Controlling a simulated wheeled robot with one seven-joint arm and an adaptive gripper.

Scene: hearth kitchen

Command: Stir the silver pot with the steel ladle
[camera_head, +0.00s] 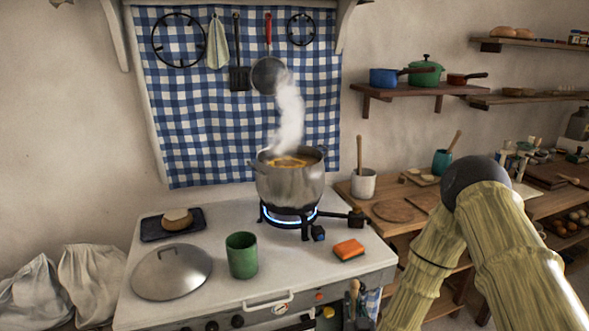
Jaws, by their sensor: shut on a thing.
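The silver pot (290,185) stands upright on a lit burner (290,215) with a blue flame, at the back of the white stove top. It is uncovered, holds orange-brown soup, and steam rises from it. I cannot make out the steel ladle in this view. My arm fills the lower right, with its elbow beside the side counter and its far link running down out of the bottom edge. My gripper is out of view, so what it holds is hidden.
A silver lid (172,271), green cup (242,255), orange sponge (349,249) and dark tray (152,229) with a bread-like item lie on the stove top (215,292). A red-handled utensil (268,75) hangs behind the pot. A crock (363,184) stands on the right counter.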

